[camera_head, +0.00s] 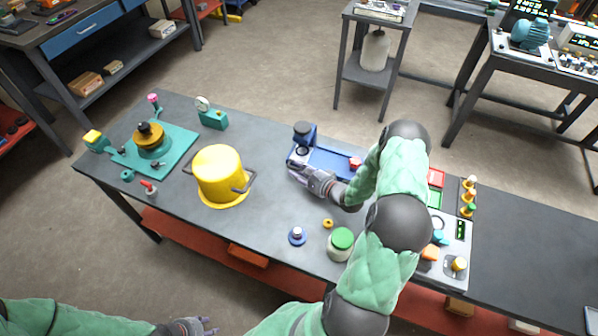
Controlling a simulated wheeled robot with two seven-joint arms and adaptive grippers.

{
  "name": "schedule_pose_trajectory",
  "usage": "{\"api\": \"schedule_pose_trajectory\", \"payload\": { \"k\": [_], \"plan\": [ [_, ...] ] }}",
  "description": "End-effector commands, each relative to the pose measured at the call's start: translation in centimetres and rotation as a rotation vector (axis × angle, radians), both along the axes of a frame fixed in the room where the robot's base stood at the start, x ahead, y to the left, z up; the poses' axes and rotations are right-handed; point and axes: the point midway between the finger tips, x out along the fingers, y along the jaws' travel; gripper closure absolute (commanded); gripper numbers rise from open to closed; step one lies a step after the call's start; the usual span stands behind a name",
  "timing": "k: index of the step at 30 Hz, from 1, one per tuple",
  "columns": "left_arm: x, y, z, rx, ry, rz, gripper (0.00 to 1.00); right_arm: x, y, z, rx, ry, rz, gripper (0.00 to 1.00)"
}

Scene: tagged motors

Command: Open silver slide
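A blue device (332,162) with a dark round-topped upright part (304,130) stands on the grey workbench, right of the yellow pot. My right gripper (296,172) is at its front left corner, pointing left, low over the bench. Its fingers seem to touch or nearly touch the device, but the contact is too small to tell. I cannot make out a silver slide clearly; the gripper and forearm cover part of the device's front. My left gripper (204,326) is at the bottom edge, in front of the bench and away from the device; its finger opening is unclear.
The yellow pot (220,174) stands to the left, with a teal fixture (165,150) beyond it. A green-lidded jar (341,244) and a small blue knob piece (297,236) stand in front. A control panel (454,242) lies right of my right arm. Bench between pot and device is clear.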

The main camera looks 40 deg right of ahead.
Motion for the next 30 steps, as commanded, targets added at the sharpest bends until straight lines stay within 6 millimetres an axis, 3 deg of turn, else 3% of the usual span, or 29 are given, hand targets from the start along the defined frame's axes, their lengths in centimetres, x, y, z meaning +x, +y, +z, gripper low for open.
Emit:
{"api": "schedule_pose_trajectory", "payload": {
  "k": [2, 5, 6, 13, 21, 30],
  "plan": [
    [0.0, 0.0, 0.0, 0.0, 0.0, 0.0, 0.6, 0.0, 0.0, 0.0, 0.0, 0.0, 0.0, 0.7],
    [0.0, 0.0, 0.0, 0.0, 0.0, 0.0, 0.6, 0.0, 0.0, 0.0, 0.0, 0.0, 0.0, 0.98],
    [0.0, 0.0, 0.0, 0.0, 0.0, 0.0, 0.6, 0.0, 0.0, 0.0, 0.0, -0.001, 0.001, 1.0],
    [0.0, 0.0, 0.2, 0.0, 0.0, 0.0, 0.6, -0.2, 0.4, 0.2, 0.001, -0.002, 0.002, 1.0],
    [0.0, 0.0, 1.5, 0.0, 0.0, 0.0, 0.6, -2.0, 4.1, 0.3, 0.0, -0.004, 0.004, 1.0],
    [0.0, 0.0, 1.4, 0.0, 0.0, 0.0, 0.6, -2.0, 4.1, 0.3, -0.007, -0.009, 0.001, 1.0]
  ]
}}
